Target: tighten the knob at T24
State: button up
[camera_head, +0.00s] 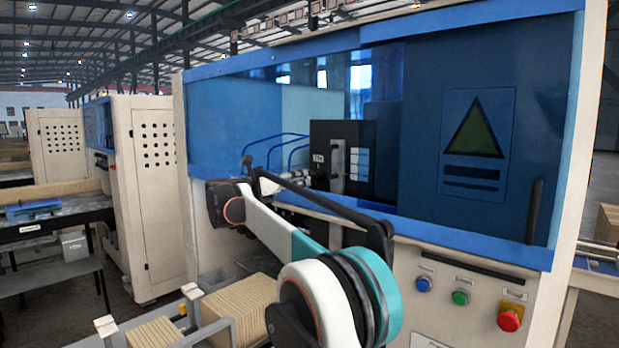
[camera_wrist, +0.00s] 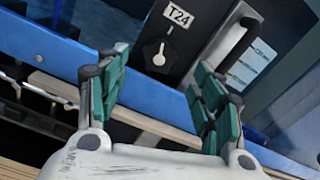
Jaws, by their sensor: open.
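The T24 label (camera_wrist: 178,16) is a white plate on a dark panel in the wrist view.
A blue rail (camera_wrist: 50,48) runs along the opening's lower edge below the panel. A handle bar (camera_wrist: 229,43) stands right of the knob. A blue door (camera_head: 478,120) is at the right, above several buttons, including a red one (camera_head: 510,318). Kraft stacks (camera_head: 240,303) lie below.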

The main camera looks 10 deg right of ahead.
aim_at(309, 177)
jog(key=p+x, duration=0.1)
jog(key=x, duration=0.7)
jog(key=shift+a, duration=0.1)
jog(key=c, duration=1.1)
